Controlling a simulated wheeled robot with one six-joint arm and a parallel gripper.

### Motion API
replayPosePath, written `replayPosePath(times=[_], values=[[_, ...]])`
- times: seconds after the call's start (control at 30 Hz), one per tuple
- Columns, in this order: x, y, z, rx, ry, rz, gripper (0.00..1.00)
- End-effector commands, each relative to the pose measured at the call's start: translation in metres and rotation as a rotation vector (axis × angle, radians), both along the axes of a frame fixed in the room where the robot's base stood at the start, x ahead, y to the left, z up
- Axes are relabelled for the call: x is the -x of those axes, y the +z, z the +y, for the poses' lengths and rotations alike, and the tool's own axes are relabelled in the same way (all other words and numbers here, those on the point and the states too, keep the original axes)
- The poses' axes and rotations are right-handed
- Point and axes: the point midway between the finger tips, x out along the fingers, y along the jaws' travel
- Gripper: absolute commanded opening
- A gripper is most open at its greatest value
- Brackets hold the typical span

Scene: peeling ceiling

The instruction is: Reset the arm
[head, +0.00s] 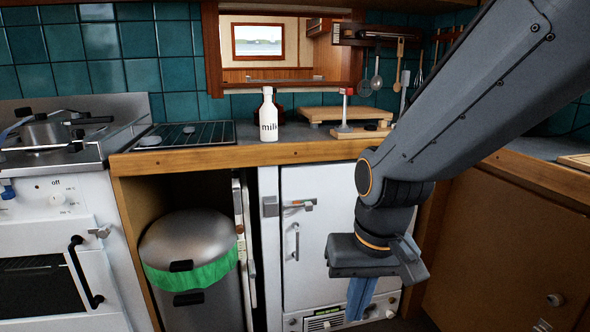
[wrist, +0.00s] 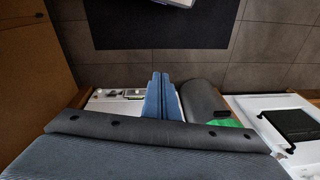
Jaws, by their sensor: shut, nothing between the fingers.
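My gripper (head: 358,306) hangs from my dark grey arm at the right of the head view, in front of the white fridge (head: 330,215). Its blue fingers point down and are together, with nothing between them. In the wrist view my gripper (wrist: 160,82) shows its two blue fingers side by side at the middle. The arm reaches in from the upper right, bends at an elbow joint and covers part of the fridge and the counter behind it.
A milk bottle (head: 268,115) stands on the wooden-edged counter (head: 215,155). A metal bin (head: 190,250) with a green liner stands in an open bay at left. A white stove (head: 60,230) is at far left, a wooden cupboard (head: 505,245) at right. A dark mat (wrist: 165,25) lies on the tiled floor.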

Motion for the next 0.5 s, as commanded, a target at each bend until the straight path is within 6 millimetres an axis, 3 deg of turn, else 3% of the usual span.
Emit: replayPosePath(times=[0.23,0.5], values=[[0.054,0.015,-0.01,0.023,0.13,0.111,0.0],[0.05,0.031,-0.024,0.034,0.08,0.113,0.0]])
